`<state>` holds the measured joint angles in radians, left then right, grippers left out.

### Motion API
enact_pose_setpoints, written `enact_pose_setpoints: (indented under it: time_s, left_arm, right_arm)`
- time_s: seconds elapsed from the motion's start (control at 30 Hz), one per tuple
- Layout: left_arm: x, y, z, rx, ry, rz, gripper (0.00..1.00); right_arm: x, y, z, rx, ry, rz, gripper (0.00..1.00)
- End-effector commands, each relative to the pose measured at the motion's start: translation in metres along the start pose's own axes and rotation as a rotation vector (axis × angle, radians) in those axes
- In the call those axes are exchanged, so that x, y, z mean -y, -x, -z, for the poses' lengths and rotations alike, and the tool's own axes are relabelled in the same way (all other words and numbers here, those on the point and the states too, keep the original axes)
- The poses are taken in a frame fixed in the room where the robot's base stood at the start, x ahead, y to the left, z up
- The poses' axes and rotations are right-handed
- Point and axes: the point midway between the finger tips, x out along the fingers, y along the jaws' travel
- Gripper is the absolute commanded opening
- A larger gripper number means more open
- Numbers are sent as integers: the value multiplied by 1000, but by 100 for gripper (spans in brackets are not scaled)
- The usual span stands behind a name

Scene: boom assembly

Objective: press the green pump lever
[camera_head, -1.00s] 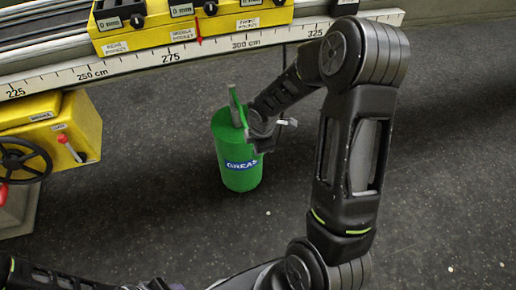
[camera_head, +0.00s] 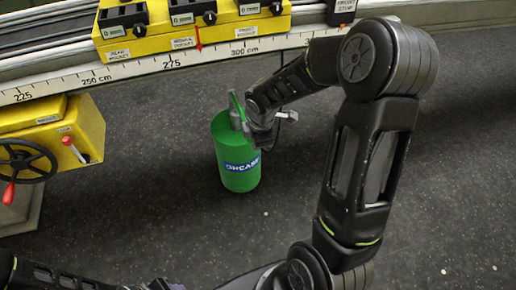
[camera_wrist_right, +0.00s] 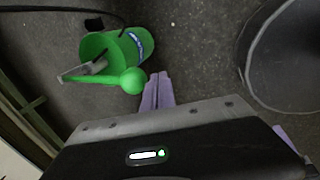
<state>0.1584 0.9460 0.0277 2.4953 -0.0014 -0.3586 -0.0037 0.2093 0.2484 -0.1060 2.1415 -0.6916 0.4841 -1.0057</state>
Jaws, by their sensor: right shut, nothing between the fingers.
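The green grease can (camera_head: 240,172) stands upright on the dark floor near the middle of the head view. Its green pump lever (camera_head: 236,104) rises from the top. In the right wrist view, the lever (camera_wrist_right: 95,79) ends in a round green knob (camera_wrist_right: 132,80), with the can (camera_wrist_right: 110,48) behind it. My right gripper (camera_head: 258,138) is beside the top of the can, on its right. Its purple fingers (camera_wrist_right: 157,80) are shut and empty, close to the knob; contact cannot be told.
A yellow machine with a handwheel (camera_head: 24,160) and a red-knobbed lever (camera_head: 75,148) stands at the left. A white measuring rail (camera_head: 140,68) with yellow control boxes (camera_head: 190,22) runs across the back. Open floor (camera_head: 140,210) lies in front of the can.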

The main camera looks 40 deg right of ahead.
Motion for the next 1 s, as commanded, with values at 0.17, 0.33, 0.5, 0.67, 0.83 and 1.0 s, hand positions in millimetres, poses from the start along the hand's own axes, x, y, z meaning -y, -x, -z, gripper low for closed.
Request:
enact_pose_setpoints:
  time_s: [0.17,0.33,0.5,0.67,0.83,1.0]
  left_arm:
    - [-3,7,0,0,1,0,36]
    - [-4,9,0,0,1,0,36]
    - [-4,10,0,0,1,0,36]
    - [-4,10,0,0,1,0,36]
    - [-4,10,0,0,1,0,36]
    - [-4,10,0,0,1,0,36]
  right_arm:
    - [0,38,0,-1,1,-5,0]
    - [0,55,0,-1,1,-4,0]
    - [1,59,0,-1,2,-4,0]
    - [1,59,0,-1,2,-4,0]
    - [0,59,0,-1,2,-4,0]
    - [0,59,0,-1,2,-4,0]
